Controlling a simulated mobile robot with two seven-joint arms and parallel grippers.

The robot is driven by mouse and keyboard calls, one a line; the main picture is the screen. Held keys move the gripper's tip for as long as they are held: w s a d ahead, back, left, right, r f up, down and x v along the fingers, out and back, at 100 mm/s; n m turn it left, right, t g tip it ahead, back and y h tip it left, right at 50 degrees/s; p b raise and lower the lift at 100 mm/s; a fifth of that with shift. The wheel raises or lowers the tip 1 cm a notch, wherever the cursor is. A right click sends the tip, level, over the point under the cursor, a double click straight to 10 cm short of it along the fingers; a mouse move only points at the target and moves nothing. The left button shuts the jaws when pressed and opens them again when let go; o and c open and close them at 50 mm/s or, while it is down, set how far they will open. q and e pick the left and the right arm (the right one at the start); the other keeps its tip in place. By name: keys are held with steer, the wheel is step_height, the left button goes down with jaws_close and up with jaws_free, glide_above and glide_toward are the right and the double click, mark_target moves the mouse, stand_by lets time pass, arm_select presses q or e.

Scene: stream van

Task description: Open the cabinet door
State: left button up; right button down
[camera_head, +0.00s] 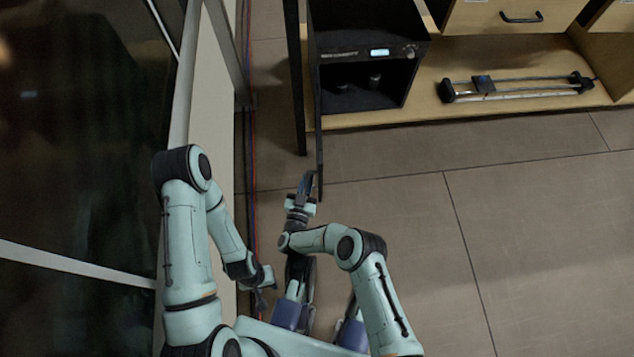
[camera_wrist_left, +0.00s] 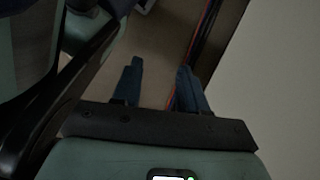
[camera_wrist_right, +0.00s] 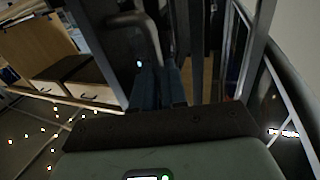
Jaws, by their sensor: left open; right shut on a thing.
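The black cabinet (camera_head: 409,42) sits on the wooden shelf unit, with a small lit display on its front. Its front compartment is visible, with dark objects inside. The dark door (camera_head: 319,120) stands swung out at the cabinet's left side, seen nearly edge-on in the head view. My right gripper (camera_head: 307,182) is at the door's near end, shut on the door handle. In the right wrist view its fingers (camera_wrist_right: 158,88) are close together by the curved handle bar (camera_wrist_right: 152,35). My left gripper (camera_head: 264,292) hangs low at the left; its fingers (camera_wrist_left: 158,85) are open and empty.
A wooden drawer (camera_head: 515,14) with a black handle is at upper right. A rail-like device (camera_head: 520,88) lies on the low shelf. A pale wall panel (camera_head: 212,110) and cables (camera_head: 251,190) are close to my left arm. Tiled floor (camera_head: 480,220) is clear at right.

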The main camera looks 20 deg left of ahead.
arm_select(q)
steer(key=shift+s+f, duration=0.2)
steer(key=shift+s, duration=0.3)
arm_select(e)
steer(key=shift+s+a+r, duration=0.15)
steer(key=shift+s+a, duration=0.05)
steer(key=shift+a, duration=1.15)
steer(key=shift+s+a+r, duration=0.1)
steer(key=shift+s+a, duration=0.05)
steer(key=shift+a, duration=1.2)
steer(key=c, duration=1.2)
jaws_free()
steer(key=shift+s, duration=0.1)
steer(key=shift+o, duration=0.2)
steer(key=shift+f, duration=0.1)
steer(key=shift+d+f, duration=0.1)
